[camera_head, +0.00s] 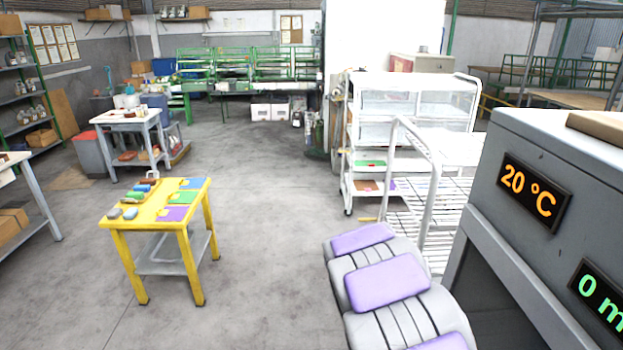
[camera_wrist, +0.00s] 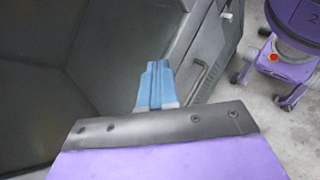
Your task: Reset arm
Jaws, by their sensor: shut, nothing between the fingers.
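My gripper (camera_wrist: 156,68) shows in the wrist view as two light-blue fingers pressed together beyond a dark plate and a purple housing. It is shut and empty. Dark grey panels lie behind and to the left of the fingers, and nothing touches the fingertips that I can see. The gripper does not show in the head view. In that view, several small brush-like items (camera_head: 147,184) lie in a row on a yellow table (camera_head: 122,222). They are too small to identify surely.
Purple, green and blue squares (camera_head: 174,213) lie on the yellow table. A grey machine (camera_head: 490,215) reading 20 °C stands at the right. A white wire-shelf cart (camera_head: 412,95) stands behind. A wheeled purple-and-black unit (camera_wrist: 292,55) stands right in the wrist view. Mid-floor is clear.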

